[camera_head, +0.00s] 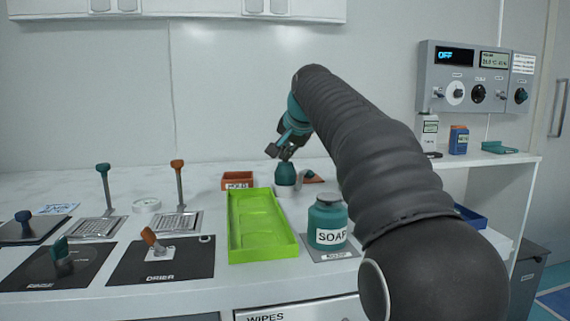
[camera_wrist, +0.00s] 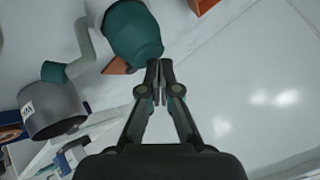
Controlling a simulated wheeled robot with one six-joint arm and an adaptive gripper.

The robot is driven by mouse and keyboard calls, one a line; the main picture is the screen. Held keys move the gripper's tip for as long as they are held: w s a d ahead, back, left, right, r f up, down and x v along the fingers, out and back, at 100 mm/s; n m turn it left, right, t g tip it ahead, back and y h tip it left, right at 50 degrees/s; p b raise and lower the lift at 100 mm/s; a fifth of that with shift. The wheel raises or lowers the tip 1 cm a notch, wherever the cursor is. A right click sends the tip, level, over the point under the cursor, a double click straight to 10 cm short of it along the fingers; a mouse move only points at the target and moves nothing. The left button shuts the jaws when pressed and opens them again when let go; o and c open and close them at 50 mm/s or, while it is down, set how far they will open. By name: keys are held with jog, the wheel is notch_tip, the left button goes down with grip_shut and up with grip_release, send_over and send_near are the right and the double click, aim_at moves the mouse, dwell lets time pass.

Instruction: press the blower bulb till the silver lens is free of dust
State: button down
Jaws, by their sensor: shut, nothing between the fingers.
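The blower bulb (camera_head: 286,174) is a dark teal bulb standing in a pale holder at the back of the bench. In the wrist view the bulb (camera_wrist: 135,32) is at the top, left of centre. My gripper (camera_head: 281,152) is just above the bulb in the head view. In the wrist view my gripper (camera_wrist: 160,68) has its fingers together, with nothing between them, and the tips close to the bulb's edge. I cannot tell whether they touch it. I cannot clearly make out the silver lens or any dust on it.
A green tray (camera_head: 235,240) and a teal soap bottle (camera_head: 327,219) stand in front of the bulb. A small orange box (camera_head: 238,180) is to its left. Levers on panels fill the left bench. A control box (camera_head: 480,77) reading OFF hangs on the right wall.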

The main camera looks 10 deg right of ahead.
aim_at(287, 163)
jog(key=shift+f+b, duration=0.45)
jog(key=shift+f, duration=0.25)
dwell(0.6)
jog(key=shift+r+p, duration=1.35)
notch_tip(287, 163, up, 3)
jog(key=p, duration=0.2)
jog(key=shift+p, duration=0.4)
jog(key=shift+r, duration=1)
